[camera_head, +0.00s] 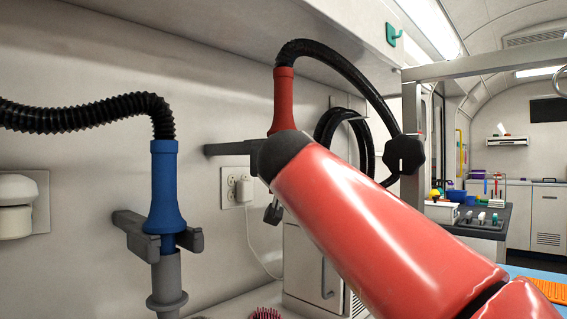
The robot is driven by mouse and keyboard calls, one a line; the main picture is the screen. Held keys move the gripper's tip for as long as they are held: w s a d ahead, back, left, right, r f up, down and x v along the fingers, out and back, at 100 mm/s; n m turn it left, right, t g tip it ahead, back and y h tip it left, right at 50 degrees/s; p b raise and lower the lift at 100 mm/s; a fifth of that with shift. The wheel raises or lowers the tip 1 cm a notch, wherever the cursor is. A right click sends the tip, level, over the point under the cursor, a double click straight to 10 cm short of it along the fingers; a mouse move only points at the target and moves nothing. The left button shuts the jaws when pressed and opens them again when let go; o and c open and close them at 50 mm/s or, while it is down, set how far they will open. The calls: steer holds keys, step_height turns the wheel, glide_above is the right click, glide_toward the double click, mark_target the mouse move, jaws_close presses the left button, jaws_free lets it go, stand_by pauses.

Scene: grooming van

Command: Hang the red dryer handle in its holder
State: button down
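The red dryer handle (284,98) stands upright in the middle of the head view, with a black ribbed hose curving from its top to the right. My red arm (385,235) crosses in front, and its dark end covers the handle's lower part. A dark holder arm (228,148) juts from the wall just left of the handle; its front end is hidden behind my arm. I cannot tell whether the handle touches it. My gripper is mostly or wholly hidden behind my arm; a small dark piece (272,213) below may belong to it. Its grip cannot be seen.
A blue dryer handle (164,190) sits in a grey wall holder (140,237) at left, its hose running left. A wall outlet (229,190) with a plugged-in cord and a white cabinet (303,265) are behind my arm. A metal frame (412,150) stands at right.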

steer(key=shift+c, duration=2)
jaws_free()
steer(key=s+d+b, duration=0.1)
steer(key=s+b, duration=0.2)
steer(key=s, duration=0.7)
steer(key=shift+b, duration=0.3)
steer(key=shift+d, duration=0.1)
